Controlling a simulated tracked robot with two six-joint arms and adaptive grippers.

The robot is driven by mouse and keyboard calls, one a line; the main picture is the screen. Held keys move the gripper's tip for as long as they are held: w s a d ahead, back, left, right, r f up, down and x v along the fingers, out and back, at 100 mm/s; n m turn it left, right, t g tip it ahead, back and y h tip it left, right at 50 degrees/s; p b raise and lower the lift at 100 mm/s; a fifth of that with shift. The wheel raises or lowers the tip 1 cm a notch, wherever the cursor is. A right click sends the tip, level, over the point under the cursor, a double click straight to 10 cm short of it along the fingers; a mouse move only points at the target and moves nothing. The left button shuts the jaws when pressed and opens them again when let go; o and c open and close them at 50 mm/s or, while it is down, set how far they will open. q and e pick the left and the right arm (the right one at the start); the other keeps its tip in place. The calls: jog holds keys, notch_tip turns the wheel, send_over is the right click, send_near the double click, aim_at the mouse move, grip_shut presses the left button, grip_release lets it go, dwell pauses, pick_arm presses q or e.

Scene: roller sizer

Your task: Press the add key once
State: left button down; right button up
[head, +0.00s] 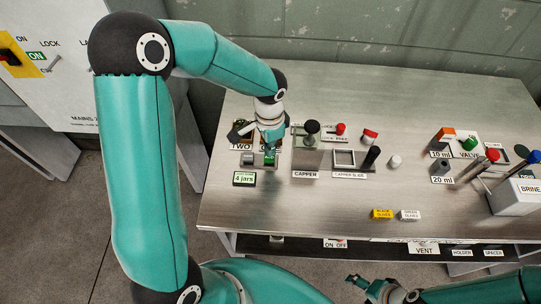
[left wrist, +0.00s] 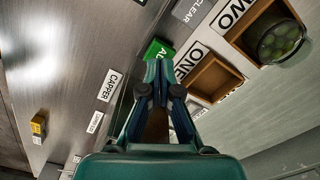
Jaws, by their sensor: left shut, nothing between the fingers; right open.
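The green add key (left wrist: 158,50) shows in the left wrist view with only the start of its lettering visible; the fingers cover the rest. In the head view the green key (head: 269,160) sits just below my left gripper (head: 270,149), which points down over it. My left gripper is shut and empty, and its tips (left wrist: 158,72) overlap the key's edge in the left wrist view. I cannot tell whether they touch it. A grey key labelled CLEAR (left wrist: 192,10) sits beside it. A small display (head: 244,179) reads "4 jars". My right gripper (head: 368,289) is open and empty below the table's front edge.
Wooden bins labelled ONE (left wrist: 210,78) and TWO stand beside the keys; bin TWO holds a jar (left wrist: 280,42). The capper (head: 308,150) stands to the right of the keys. Yellow (head: 382,213) and white blocks lie near the front edge.

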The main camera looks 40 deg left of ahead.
pick_arm(q)
jog(key=shift+f, duration=0.2)
dwell(0.5)
jog(key=shift+f+b, duration=1)
jog(key=shift+b, duration=0.1)
jog(key=shift+r, duration=0.1)
jog(key=shift+r+p, duration=0.85)
jog(key=shift+r, duration=0.25)
jog(key=shift+r+p, duration=1.85)
jog(key=shift+r, duration=0.7)
jog(key=shift+f, duration=0.1)
